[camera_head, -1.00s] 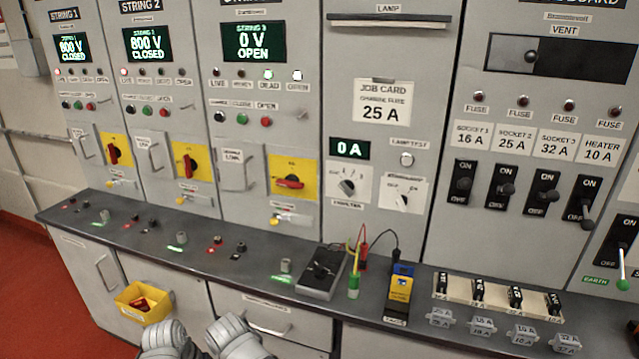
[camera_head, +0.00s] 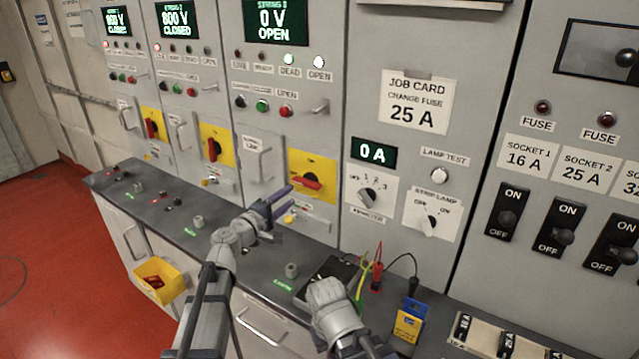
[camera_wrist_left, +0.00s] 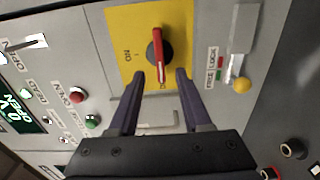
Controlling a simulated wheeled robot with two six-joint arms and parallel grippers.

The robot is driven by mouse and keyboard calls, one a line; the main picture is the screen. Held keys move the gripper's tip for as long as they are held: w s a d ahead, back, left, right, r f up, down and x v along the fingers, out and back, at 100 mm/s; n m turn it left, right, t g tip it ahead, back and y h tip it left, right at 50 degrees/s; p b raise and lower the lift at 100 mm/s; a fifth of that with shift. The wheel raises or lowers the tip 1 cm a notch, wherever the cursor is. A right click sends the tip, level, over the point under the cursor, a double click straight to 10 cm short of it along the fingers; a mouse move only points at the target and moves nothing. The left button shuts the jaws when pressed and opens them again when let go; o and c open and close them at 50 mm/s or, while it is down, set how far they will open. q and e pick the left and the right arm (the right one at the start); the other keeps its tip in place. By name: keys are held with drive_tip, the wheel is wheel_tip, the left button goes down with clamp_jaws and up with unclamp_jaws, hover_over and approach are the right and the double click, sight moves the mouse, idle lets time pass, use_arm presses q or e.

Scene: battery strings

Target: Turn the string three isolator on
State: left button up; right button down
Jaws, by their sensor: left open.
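The string three isolator is a red handle (camera_head: 307,180) on a yellow plate (camera_head: 325,165), below the string 3 display (camera_head: 276,19) reading 0 V OPEN. The handle lies roughly level in the head view; it also shows in the left wrist view (camera_wrist_left: 158,62). My left gripper (camera_head: 290,198) is open just in front of the plate. In the left wrist view its fingertips (camera_wrist_left: 160,76) flank the handle's end, one on each side, with gaps visible. I cannot tell how deep they reach. Only a pale joint of my right arm shows; its gripper is not in view.
String 1 (camera_head: 152,124) and string 2 (camera_head: 213,147) handles stand upright. The bench ledge holds a dark box (camera_head: 328,276), probe leads (camera_head: 377,275) and a yellow-blue meter (camera_head: 409,322).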

sight(304, 185)
use_arm(q)
drive_tip(key=shift+x, duration=3.85)
drive_tip(key=shift+c, duration=0.3)
clamp_jaws()
